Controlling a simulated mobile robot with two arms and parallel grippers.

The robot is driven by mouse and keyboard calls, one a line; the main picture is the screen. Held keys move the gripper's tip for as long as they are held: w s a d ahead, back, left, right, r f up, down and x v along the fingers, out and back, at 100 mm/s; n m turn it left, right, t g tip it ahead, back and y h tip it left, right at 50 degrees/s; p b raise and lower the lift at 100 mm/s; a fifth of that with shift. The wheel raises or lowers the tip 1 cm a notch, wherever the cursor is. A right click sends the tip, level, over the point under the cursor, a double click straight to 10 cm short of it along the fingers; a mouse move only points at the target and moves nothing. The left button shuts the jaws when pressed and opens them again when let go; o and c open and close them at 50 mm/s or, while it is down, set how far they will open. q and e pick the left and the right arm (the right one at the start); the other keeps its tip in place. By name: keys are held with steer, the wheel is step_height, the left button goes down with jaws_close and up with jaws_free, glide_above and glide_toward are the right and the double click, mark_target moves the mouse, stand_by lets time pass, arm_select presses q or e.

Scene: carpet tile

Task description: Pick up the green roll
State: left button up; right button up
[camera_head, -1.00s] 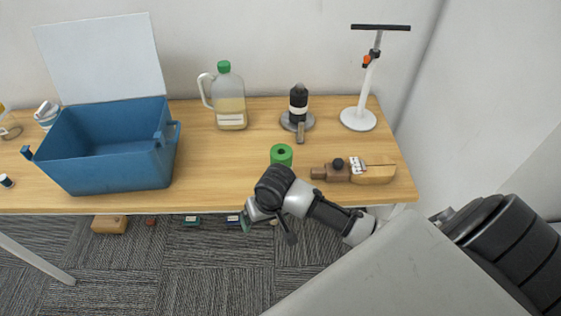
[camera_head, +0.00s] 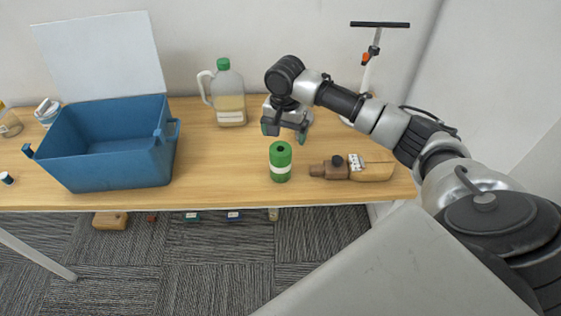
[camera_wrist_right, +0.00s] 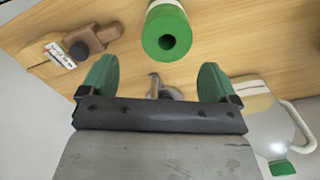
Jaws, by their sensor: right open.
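The green roll (camera_head: 280,161) stands upright on the wooden table (camera_head: 225,165), with a pale band around its middle. My right gripper (camera_head: 286,130) is open and empty, above the table and just behind the roll in the head view. In the right wrist view the green roll (camera_wrist_right: 167,38) is at the top centre, its end with the dark hole facing the camera. The open green-padded fingers of the right gripper (camera_wrist_right: 160,82) are below it in the picture, apart from the roll. My left gripper is not in view.
A wooden tool (camera_head: 355,168) lies right of the roll. A jug (camera_head: 229,100) stands at the back, and a blue bin (camera_head: 118,165) is at left. A stand (camera_head: 368,70) is at back right. The table between bin and roll is clear.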

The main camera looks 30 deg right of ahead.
mark_target(280, 153)
step_height(280, 153, down, 3)
steer(key=shift+f, duration=0.1)
steer(key=f, duration=0.2)
steer(key=a+f+p, duration=0.1)
steer(key=f, duration=0.1)
steer(key=shift+a, duration=0.15)
steer(key=shift+f, duration=0.55)
steer(key=c, duration=1.1)
steer(key=shift+r, duration=0.1)
